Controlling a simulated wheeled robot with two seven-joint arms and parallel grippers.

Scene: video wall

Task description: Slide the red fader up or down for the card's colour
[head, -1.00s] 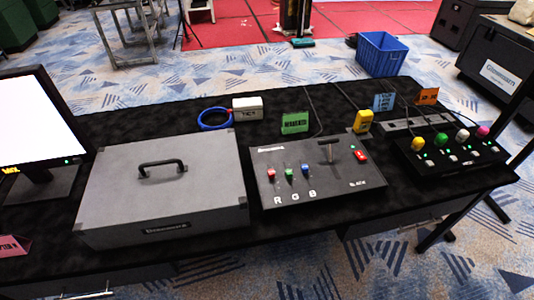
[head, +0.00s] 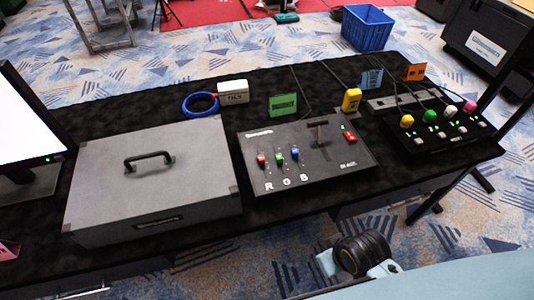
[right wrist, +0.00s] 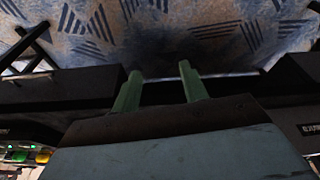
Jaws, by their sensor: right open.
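The red fader (head: 261,158) is the leftmost of three coloured faders on the black console (head: 335,172), above the letter R. The green fader (head: 280,156) and blue fader (head: 295,153) stand beside it. My left gripper is not in view.
A grey case (head: 155,180) lies left of the console, with a monitor (head: 25,120) further left. A T-handle lever (head: 318,124) and a red switch (head: 349,137) are on the console. A knob box (head: 440,136) stands right.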

